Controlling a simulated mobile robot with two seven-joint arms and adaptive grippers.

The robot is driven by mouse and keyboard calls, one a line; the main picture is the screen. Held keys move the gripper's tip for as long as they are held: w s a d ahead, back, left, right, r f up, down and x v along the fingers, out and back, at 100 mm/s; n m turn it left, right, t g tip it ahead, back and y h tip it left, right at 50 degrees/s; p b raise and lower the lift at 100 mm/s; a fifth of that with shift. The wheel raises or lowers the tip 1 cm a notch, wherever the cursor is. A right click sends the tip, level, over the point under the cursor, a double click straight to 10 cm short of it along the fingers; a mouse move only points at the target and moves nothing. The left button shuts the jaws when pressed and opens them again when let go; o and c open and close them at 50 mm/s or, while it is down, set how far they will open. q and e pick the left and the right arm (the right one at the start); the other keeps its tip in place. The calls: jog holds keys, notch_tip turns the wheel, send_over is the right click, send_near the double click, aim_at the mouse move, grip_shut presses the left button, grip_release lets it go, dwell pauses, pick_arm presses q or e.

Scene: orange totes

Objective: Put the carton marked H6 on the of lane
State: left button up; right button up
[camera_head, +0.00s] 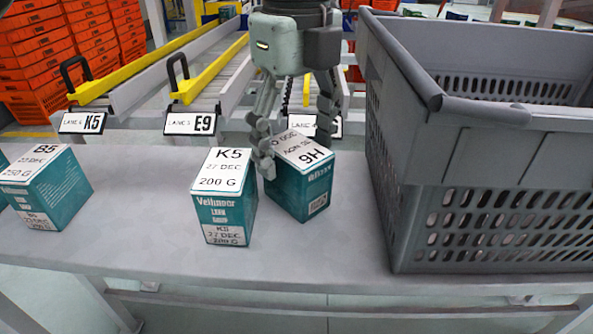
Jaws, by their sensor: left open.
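The teal carton marked H6 (300,185) stands on the grey table left of the grey crate. Its white top label reads upside down from here, and it sits turned at an angle. My left gripper (296,150) comes down over its far part, fingers apart. One finger is at the carton's left side and the other is behind its far right edge. I cannot tell whether either touches it. The lane 4 sign (336,127) behind is mostly hidden by the gripper, so its code cannot be read. My right gripper is not in view.
A carton marked K5 (224,205) stands close left of H6, and a B5 carton (55,190) is farther left. The large grey crate (480,150) fills the right. Behind the table, roller lanes carry signs K5 (84,123) and E9 (190,124). Orange totes (40,60) are stacked back left.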

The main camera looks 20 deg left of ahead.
pick_arm(q)
jog(key=shift+f, duration=0.75)
jog(key=shift+c, duration=0.6)
jog(key=c, duration=1.4)
jog(key=shift+c, duration=0.3)
jog(key=shift+r, duration=0.15)
